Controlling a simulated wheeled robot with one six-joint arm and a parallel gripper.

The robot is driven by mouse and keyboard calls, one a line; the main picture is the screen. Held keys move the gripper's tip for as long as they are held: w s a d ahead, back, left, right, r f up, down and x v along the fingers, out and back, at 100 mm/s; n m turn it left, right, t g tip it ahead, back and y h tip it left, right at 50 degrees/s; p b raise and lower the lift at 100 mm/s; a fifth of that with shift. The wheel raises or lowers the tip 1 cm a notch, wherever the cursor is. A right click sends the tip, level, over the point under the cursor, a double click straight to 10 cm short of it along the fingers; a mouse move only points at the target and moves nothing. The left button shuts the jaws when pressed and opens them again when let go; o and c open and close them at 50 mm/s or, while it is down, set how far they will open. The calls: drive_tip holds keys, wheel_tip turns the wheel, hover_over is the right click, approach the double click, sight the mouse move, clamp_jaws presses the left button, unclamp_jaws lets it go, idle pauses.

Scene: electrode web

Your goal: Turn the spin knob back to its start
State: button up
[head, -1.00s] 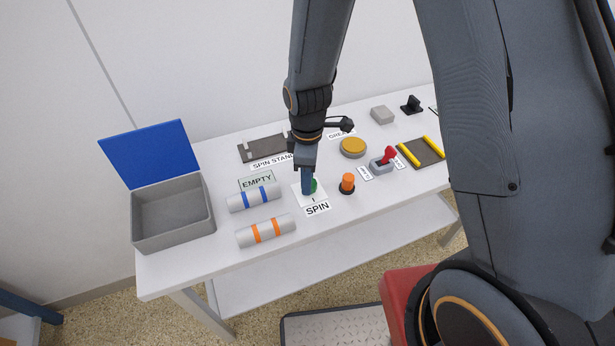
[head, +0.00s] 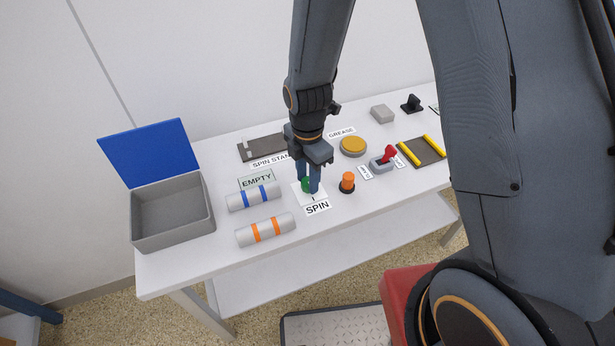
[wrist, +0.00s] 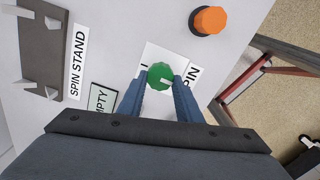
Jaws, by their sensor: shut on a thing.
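The green spin knob (wrist: 160,76) sits on a white plate (wrist: 150,105) beside the SPIN label (head: 317,207). In the wrist view a pale pointer line on the knob points right, toward the SPIN label. My gripper (wrist: 161,84) points down over the knob, its two blue fingers on either side, shut on it. In the head view the knob (head: 307,184) is partly hidden behind the fingers.
An orange knob (head: 347,181) stands close on the right. Rollers with blue bands (head: 236,202) and orange bands (head: 246,237) lie on the left, near an open grey box (head: 172,240). A yellow button (head: 353,145) and a red-handled switch (head: 388,154) stand farther right.

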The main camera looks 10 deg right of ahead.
idle(0.4)
drive_tip(key=o, duration=1)
drive_tip(key=shift+o, duration=0.2)
drive_tip(key=shift+r+b, duration=0.85)
drive_tip(key=shift+r, duration=3.1)
drive_tip(key=s+d+r+m, duration=0.2)
drive_tip(key=d+m, duration=0.4)
drive_tip(key=m, duration=0.5)
drive_tip(key=s+d+r+m+t, duration=0.1)
drive_tip(key=s+d+r+m, duration=0.2)
drive_tip(key=d+m, duration=0.3)
drive_tip(key=s+m, duration=0.1)
drive_tip(key=m, duration=0.4)
drive_tip(key=shift+s+d+r+b, duration=0.15)
drive_tip(key=shift+s+d+b, duration=0.05)
drive_tip(key=shift+s+b, duration=0.2)
drive_tip(key=shift+s+d+r+m, duration=0.15)
drive_tip(key=shift+s+d+m, duration=0.3)
drive_tip(key=shift+m, duration=0.55)
drive_tip(key=shift+c, duration=0.4)
